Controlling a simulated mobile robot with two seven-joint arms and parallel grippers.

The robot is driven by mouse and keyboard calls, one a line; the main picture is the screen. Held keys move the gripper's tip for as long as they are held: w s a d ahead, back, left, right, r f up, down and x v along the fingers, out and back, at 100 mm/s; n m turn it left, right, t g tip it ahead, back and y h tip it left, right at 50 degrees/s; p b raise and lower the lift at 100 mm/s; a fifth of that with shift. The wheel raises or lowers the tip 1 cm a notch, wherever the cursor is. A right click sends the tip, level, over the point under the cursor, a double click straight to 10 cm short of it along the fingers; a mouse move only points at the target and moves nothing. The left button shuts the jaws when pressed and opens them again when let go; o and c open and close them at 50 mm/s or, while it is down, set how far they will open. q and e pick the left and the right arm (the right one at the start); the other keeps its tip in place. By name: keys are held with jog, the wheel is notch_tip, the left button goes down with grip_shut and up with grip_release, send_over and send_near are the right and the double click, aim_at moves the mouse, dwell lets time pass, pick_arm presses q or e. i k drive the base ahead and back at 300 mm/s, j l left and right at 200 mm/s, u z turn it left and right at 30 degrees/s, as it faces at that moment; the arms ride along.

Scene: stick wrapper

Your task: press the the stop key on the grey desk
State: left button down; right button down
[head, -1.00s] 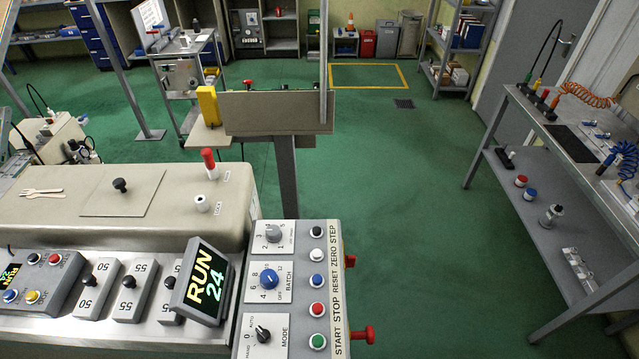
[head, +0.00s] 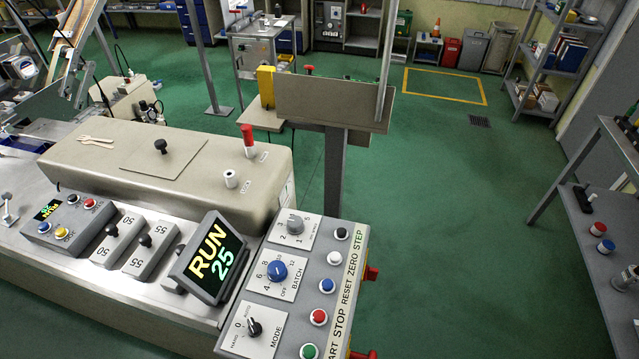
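The grey desk (head: 307,269) is a sloped control panel at the bottom centre of the head view. Its stop key (head: 319,317) is a round red button in the right-hand column, beside the printed word STOP. It sits between the green start key (head: 309,351) below and the blue reset key (head: 327,286) above. The white zero key (head: 334,258) and black step key (head: 341,233) are further up. A display (head: 209,259) left of the desk reads RUN 25. Neither of my grippers is in view.
A mode knob (head: 254,328) and a blue batch knob (head: 277,271) are on the desk's left side. Red knobs stick out at its right edge. A small box (head: 68,220) at left carries another red button. Green floor (head: 450,220) is open to the right.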

aim_at(318, 317)
jog(key=k, duration=0.35)
jog(key=i+j+z, duration=0.1)
jog(key=j+z, duration=0.15)
jog(key=z, duration=0.2)
jog(key=i+j+z, duration=0.1)
jog(key=j+z, duration=0.5)
jog(key=z, duration=0.25)
jog(key=j+z, duration=0.6)
jog(key=z, duration=0.25)
jog(key=k+l, duration=0.05)
